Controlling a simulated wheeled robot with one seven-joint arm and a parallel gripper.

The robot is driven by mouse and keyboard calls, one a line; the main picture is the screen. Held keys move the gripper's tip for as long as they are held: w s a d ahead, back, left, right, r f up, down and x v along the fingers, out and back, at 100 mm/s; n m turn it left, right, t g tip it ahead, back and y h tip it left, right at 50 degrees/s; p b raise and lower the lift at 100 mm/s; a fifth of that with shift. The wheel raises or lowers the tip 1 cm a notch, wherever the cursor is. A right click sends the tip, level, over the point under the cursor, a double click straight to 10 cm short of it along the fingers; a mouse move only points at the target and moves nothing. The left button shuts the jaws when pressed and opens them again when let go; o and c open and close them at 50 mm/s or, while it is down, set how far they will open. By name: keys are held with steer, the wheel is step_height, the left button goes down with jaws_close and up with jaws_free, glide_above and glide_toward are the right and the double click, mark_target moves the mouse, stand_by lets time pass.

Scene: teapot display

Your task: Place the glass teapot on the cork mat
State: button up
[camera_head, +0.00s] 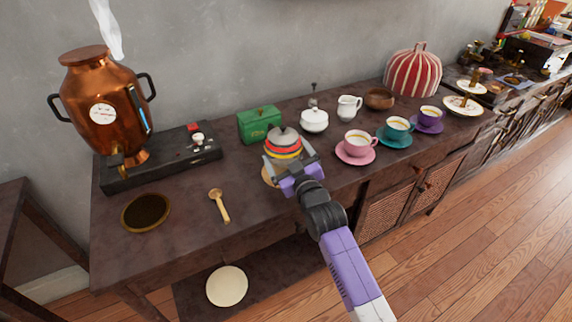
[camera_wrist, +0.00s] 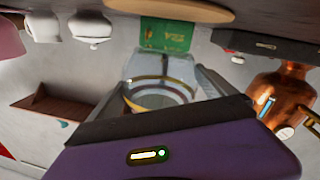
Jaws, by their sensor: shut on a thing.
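The glass teapot (camera_head: 283,144) shows a grey domed top and red, yellow and dark bands in the head view. My gripper (camera_head: 292,163) is shut on it. In the wrist view, which is upside down, the clear, banded teapot (camera_wrist: 163,92) sits between the fingers of my gripper (camera_wrist: 160,100). A tan round edge, which looks like the cork mat (camera_head: 267,176), shows beside and below the teapot; the rest is hidden. A curved brown edge (camera_wrist: 170,10) shows in the wrist view, apart from the teapot. I cannot tell the exact height.
A green tin (camera_head: 259,124) and white sugar bowl (camera_head: 314,121) stand behind. Cups on saucers (camera_head: 356,161) stand to the right. A wooden spoon (camera_head: 219,205), dark round disc (camera_head: 146,212) and copper urn (camera_head: 103,105) are left. Bare tabletop lies around the spoon.

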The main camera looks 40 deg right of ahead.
steer(key=shift+f, duration=1.85)
steer(key=shift+f+b, duration=0.15)
steer(key=shift+b, duration=0.25)
steer(key=o, duration=1.6)
steer(key=shift+c, duration=0.2)
